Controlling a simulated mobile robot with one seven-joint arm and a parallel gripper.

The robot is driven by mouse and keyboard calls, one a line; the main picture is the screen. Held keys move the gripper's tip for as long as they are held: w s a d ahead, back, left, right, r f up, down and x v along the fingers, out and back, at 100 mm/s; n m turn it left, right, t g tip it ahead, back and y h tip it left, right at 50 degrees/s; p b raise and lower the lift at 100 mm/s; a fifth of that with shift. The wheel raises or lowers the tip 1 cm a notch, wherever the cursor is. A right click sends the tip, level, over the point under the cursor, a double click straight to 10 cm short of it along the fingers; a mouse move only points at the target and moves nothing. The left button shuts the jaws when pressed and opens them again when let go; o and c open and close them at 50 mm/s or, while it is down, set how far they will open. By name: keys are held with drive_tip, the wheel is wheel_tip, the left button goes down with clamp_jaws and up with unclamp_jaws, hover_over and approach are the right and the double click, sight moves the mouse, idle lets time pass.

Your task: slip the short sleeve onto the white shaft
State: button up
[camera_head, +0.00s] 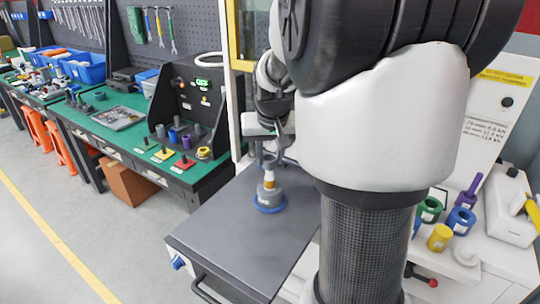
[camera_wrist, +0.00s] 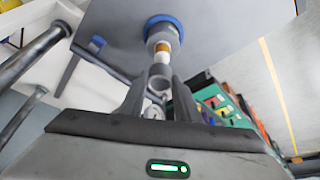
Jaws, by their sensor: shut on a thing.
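The white shaft (camera_head: 269,175) stands upright on the grey cart top, with an orange band and a grey body below it. A blue ring (camera_head: 268,207) surrounds its foot. In the wrist view the white shaft (camera_wrist: 161,61) points toward my gripper. My gripper (camera_head: 268,156) is directly above the shaft, pointing down. In the wrist view my gripper (camera_wrist: 160,82) is shut on a short grey sleeve (camera_wrist: 160,71). The sleeve is at the shaft's upper end and looks roughly in line with it. I cannot tell whether the shaft's tip is inside the sleeve.
The grey cart top (camera_head: 220,230) is otherwise clear. A green workbench (camera_head: 120,140) with coloured parts and a black stand is at the left. A white counter at the right holds a green ring (camera_head: 429,209), a yellow cylinder (camera_head: 440,237) and other coloured parts. My arm hides the middle.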

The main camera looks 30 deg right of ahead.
sight(270, 170)
drive_tip(key=shift+f+b, duration=1.15)
drive_tip(key=shift+f, duration=0.4)
drive_tip(key=shift+f, duration=0.25)
drive_tip(key=o, duration=0.8)
drive_tip(key=o, duration=0.6)
drive_tip(key=shift+c, duration=0.2)
drive_tip(key=shift+r, duration=0.1)
wheel_tip(270, 170, up, 10)
drive_tip(key=p, duration=0.6)
drive_tip(key=shift+p, duration=0.4)
